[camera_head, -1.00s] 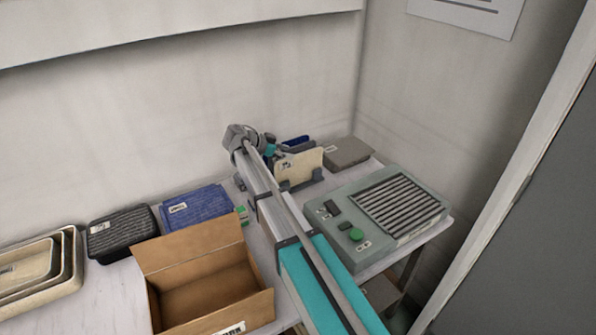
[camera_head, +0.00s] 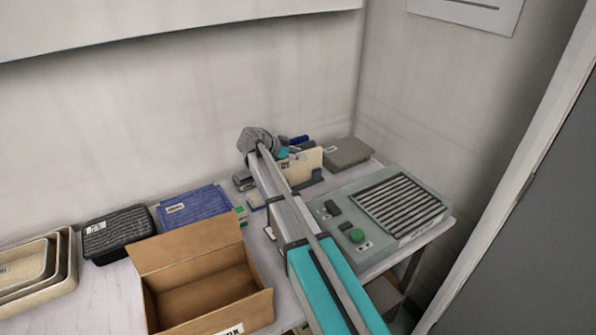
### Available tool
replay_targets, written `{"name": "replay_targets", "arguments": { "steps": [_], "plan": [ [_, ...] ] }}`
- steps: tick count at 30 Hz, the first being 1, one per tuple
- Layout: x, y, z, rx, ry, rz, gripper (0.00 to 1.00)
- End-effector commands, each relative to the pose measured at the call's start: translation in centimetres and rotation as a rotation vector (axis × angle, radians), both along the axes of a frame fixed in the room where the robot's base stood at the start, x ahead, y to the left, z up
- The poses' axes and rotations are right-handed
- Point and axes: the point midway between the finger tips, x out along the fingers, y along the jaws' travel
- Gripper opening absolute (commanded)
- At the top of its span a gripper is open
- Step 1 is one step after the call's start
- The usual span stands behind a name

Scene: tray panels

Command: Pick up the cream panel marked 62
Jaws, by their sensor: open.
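The cream panel (camera_head: 307,163) stands upright in a dark holder beyond the grey-green machine. My arm crosses in front of its left part, and its marking is too small to read. My gripper (camera_head: 294,151) is at the panel's upper left edge, small and partly hidden by my arm. Its jaws are open. I cannot tell whether they are around the panel or only beside it.
The grey-green machine (camera_head: 330,240) with a ribbed top and green button stands right of my arm. A grey box (camera_head: 348,152) lies behind. To the left are an open cardboard box (camera_head: 252,278), a blue ribbed panel (camera_head: 200,205), a black tray (camera_head: 118,232) and nested cream trays (camera_head: 68,262).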

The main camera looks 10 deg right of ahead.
Motion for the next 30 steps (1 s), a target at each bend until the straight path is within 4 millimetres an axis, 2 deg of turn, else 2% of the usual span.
{"name": "replay_targets", "arguments": {
  "steps": [9,18,19,30],
  "plan": [
    [0.0,0.08,0.01,0.0,0.0,0.001,0.59],
    [0.0,0.12,0.01,0.0,0.0,0.001,0.03],
    [0.01,0.13,0.0,0.0,0.0,0.001,0.0],
    [0.0,0.17,0.01,0.0,0.0,0.001,0.0]
  ]
}}
